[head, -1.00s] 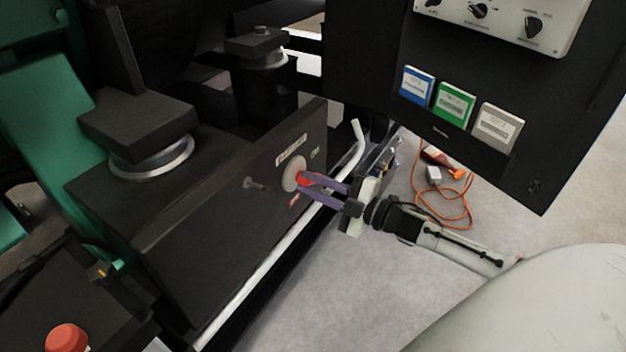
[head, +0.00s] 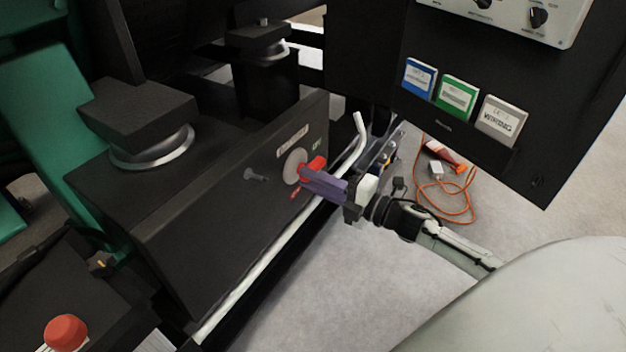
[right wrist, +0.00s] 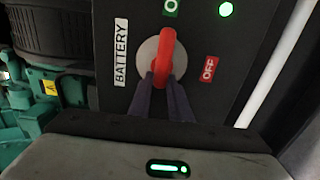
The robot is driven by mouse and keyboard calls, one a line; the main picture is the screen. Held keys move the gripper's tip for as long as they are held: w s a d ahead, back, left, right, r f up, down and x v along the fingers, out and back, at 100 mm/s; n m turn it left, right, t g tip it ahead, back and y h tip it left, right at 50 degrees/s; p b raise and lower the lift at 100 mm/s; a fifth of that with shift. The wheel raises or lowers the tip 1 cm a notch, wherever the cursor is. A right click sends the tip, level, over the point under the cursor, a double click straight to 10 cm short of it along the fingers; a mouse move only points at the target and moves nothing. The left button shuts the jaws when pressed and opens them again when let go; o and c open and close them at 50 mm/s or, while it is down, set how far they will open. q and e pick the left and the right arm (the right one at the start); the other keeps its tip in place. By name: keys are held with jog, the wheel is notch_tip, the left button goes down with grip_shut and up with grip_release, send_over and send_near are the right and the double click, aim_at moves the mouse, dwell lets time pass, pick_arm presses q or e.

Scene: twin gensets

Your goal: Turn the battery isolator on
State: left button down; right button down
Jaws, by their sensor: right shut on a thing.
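The battery isolator is a red handle (head: 313,166) on a pale round plate (head: 292,165), set in the side of a black box. My right gripper (head: 318,182) is shut on the handle, its purple fingers on either side of it. In the right wrist view the red handle (right wrist: 166,55) points up towards the green label (right wrist: 171,7). The red OFF label (right wrist: 208,68) is to its right and the BATTERY label (right wrist: 121,53) to its left. The fingers hide part of the handle's lower portion. My left gripper is not in view.
A small green light (right wrist: 226,9) glows near the labels. A white rail (head: 270,262) runs along the box's foot. A black cabinet with booklets (head: 457,94) hangs to the right. An orange cable (head: 470,195) lies on the floor. A red mushroom button (head: 66,333) is at lower left.

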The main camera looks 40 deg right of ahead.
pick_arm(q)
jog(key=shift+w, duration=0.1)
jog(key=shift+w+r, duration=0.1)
pick_arm(e)
jog(key=c, duration=1.6)
grip_release()
jog(key=shift+c, duration=0.2)
pick_arm(q)
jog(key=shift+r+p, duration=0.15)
jog(key=shift+p, duration=0.55)
pick_arm(e)
jog(key=v, duration=1)
jog(key=shift+s, duration=0.2)
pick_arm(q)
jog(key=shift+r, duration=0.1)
